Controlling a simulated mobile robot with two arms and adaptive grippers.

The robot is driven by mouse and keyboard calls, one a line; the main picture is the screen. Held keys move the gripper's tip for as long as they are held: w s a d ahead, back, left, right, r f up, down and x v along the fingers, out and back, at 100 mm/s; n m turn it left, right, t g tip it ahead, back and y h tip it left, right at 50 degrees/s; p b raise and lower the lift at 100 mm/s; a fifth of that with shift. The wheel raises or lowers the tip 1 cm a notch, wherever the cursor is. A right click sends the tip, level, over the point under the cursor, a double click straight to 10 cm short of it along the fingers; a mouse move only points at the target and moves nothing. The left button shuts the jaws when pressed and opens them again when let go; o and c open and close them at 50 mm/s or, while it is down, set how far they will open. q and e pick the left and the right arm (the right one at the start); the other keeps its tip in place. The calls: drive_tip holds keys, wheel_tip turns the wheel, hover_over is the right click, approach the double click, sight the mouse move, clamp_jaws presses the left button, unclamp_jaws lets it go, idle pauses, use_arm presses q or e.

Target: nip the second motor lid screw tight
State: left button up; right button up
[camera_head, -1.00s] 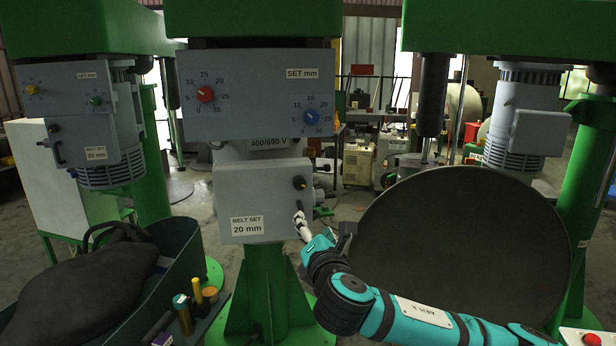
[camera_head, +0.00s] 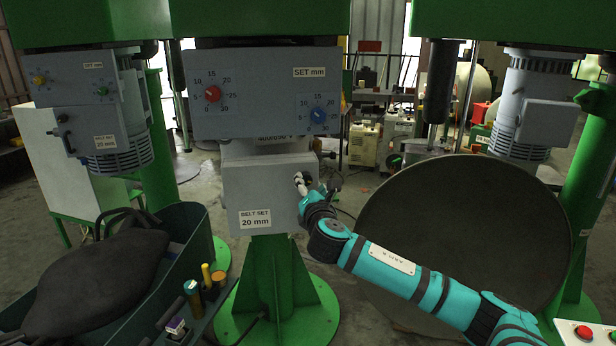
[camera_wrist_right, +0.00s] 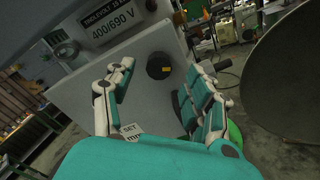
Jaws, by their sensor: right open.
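The grey motor lid (camera_head: 256,184) with the "BELT SET 20 mm" label is on the middle machine. In the right wrist view the lid (camera_wrist_right: 142,95) fills the middle, with a round black screw knob (camera_wrist_right: 160,66) bearing a small yellow mark near its upper edge. My right gripper (camera_head: 302,183) is at the lid's right part and hides the knob in the head view. In the wrist view my right gripper (camera_wrist_right: 160,78) is open, with fingers spread on either side of the knob and apart from it. A dark part lower on the lid is partly behind the right finger. My left gripper is not in view.
Above the lid is a panel (camera_head: 262,92) with a red and a blue dial. A large dark disc (camera_head: 460,240) stands close to the right of my arm. A green tub (camera_head: 190,245) with a dark bag (camera_head: 95,285) is at lower left, beside small coloured bottles (camera_head: 207,277).

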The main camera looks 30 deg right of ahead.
sight(306, 179)
drive_tip(key=shift+x, duration=1.1)
drive_tip(key=shift+c, duration=0.4)
clamp_jaws()
